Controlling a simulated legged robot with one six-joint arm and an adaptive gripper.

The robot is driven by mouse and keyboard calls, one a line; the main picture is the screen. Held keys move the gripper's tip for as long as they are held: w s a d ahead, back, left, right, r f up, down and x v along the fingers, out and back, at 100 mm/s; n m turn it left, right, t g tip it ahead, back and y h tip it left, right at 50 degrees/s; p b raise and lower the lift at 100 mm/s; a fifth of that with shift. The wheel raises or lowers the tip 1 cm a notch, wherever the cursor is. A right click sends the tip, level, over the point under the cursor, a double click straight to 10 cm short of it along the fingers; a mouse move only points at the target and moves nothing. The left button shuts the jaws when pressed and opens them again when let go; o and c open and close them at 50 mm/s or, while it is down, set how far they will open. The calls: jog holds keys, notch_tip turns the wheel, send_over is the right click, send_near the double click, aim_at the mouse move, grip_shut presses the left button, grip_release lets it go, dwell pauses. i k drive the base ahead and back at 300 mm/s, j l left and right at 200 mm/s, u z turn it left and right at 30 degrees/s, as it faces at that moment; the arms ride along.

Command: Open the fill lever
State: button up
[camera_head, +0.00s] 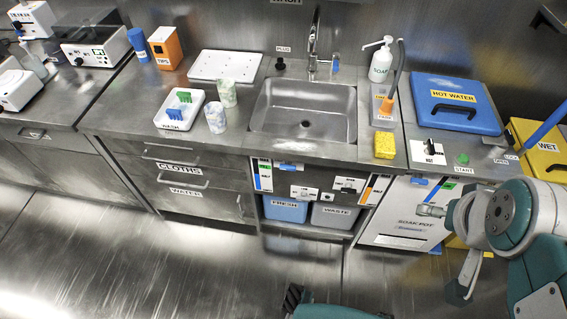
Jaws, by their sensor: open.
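No lever here carries a fill label that I can read. Under the sink, a panel holds small levers and gauges: a white lever (304,193) and a black-handled lever (347,186), each with a small label too small to read. Blue pieces (288,166) show at the panel's top. A blue piece (419,181) sits at the top of the white soak pot front (402,218). My gripper (440,251) is at the right, in front of the soak pot. Its two fingers are spread wide and nothing is between them. Whether a finger touches the front cannot be told.
Blue FRESH bin (286,212) and grey WASTE bin (333,218) stand under the panel. Above are the sink (302,112), soap bottle (381,61), yellow sponge (384,146) and blue HOT WATER lid (455,105). Floor (210,270) is clear.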

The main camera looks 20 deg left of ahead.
aim_at(288, 165)
jog(key=u, duration=1.05)
